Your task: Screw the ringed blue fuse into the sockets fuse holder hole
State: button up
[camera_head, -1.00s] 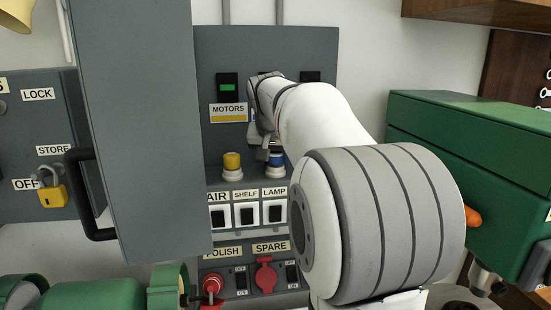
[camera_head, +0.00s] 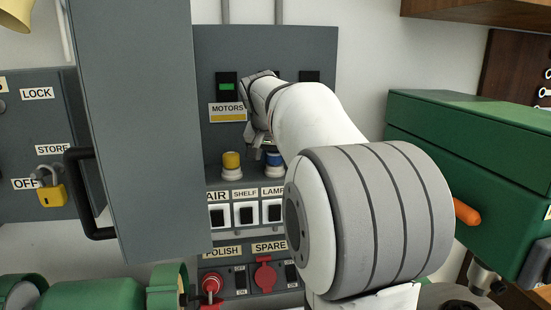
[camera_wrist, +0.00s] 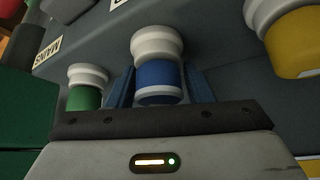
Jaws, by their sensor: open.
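The blue fuse (camera_head: 273,158) stands in a white collar on the grey panel, under the MOTORS label, right of a yellow fuse (camera_head: 231,160). In the wrist view the blue fuse (camera_wrist: 160,80) is between the two blue fingers of my gripper (camera_wrist: 161,88). The fingers are open, with a gap visible on each side of it. In the head view my gripper (camera_head: 256,132) is just above and left of the blue fuse, partly hidden by my arm. The threads and the hole under the fuse are hidden.
A green fuse (camera_wrist: 85,90) in a white collar is left of the gripper in the wrist view. White switches (camera_head: 245,214) sit below the fuses. An open grey cabinet door (camera_head: 135,130) stands left, and a green box (camera_head: 460,160) stands right.

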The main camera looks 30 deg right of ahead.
jog(key=shift+n+y, duration=0.4)
jog(key=shift+n, duration=0.3)
jog(key=shift+r+t, duration=0.1)
jog(key=shift+t, duration=0.2)
jog(key=shift+a+n+y, duration=0.1)
jog(key=shift+n+y, duration=0.3)
jog(key=shift+n, duration=0.5)
jog(key=shift+n+t+y, duration=0.4)
jog(key=shift+n+y, duration=0.1)
jog(key=shift+n, duration=0.3)
jog(key=shift+a+n, duration=0.1)
jog(key=shift+n, duration=0.2)
jog(key=shift+w+n+y, duration=0.1)
jog(key=shift+n+y, duration=0.3)
jog(key=shift+n, duration=0.2)
